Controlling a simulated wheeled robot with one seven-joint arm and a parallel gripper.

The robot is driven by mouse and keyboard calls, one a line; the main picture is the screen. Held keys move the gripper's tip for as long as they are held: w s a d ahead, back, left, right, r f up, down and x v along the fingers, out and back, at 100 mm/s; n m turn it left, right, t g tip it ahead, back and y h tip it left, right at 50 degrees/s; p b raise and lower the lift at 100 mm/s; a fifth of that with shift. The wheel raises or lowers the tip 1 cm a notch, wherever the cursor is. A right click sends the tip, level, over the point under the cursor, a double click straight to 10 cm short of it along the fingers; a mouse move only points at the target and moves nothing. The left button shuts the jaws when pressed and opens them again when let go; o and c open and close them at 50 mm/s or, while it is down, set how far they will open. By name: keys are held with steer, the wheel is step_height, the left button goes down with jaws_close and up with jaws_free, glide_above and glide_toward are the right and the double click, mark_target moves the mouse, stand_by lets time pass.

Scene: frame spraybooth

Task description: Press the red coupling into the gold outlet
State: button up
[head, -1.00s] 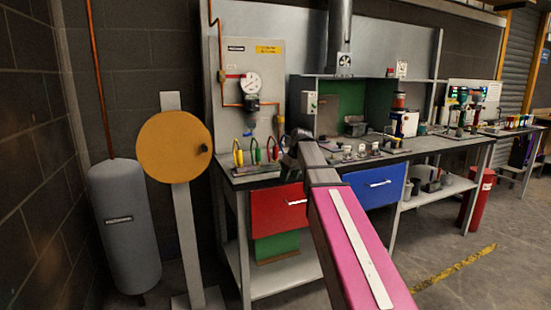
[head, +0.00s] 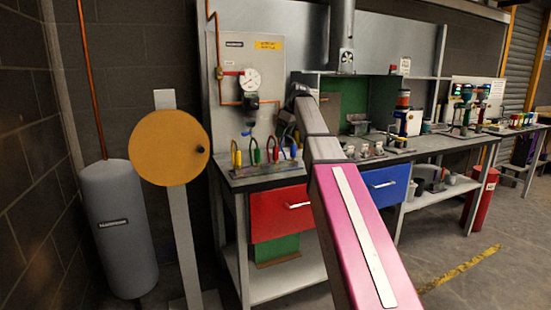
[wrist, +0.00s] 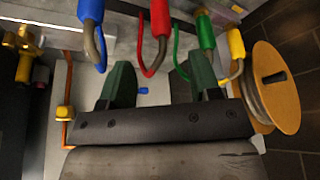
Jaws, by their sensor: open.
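The red coupling (head: 275,151) stands in a row with yellow, green and blue ones at the bench's back left; each has a curved hose. In the wrist view the red coupling (wrist: 160,18) is at the top, its red hose looping below it. My gripper (wrist: 160,80) shows two dark green fingers, spread wide and empty. The red hose loop lies between them in the picture; I cannot tell its depth from them. A gold fitting (wrist: 25,55) and a smaller gold one (wrist: 65,112) on a pipe show at left; I cannot tell whether either is the gold outlet.
The grey panel with a gauge (head: 250,79) and copper pipes stands behind the couplings. The blue coupling (wrist: 90,12) and green coupling (wrist: 205,30) flank the red one. A yellow disc (head: 169,147) on a post stands left of the bench. Small parts (head: 365,150) sit further right.

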mark_target(277, 147)
steer(key=x, duration=0.9)
steer(key=shift+s, duration=0.15)
steer(key=shift+c, duration=0.3)
steer(key=c, duration=1)
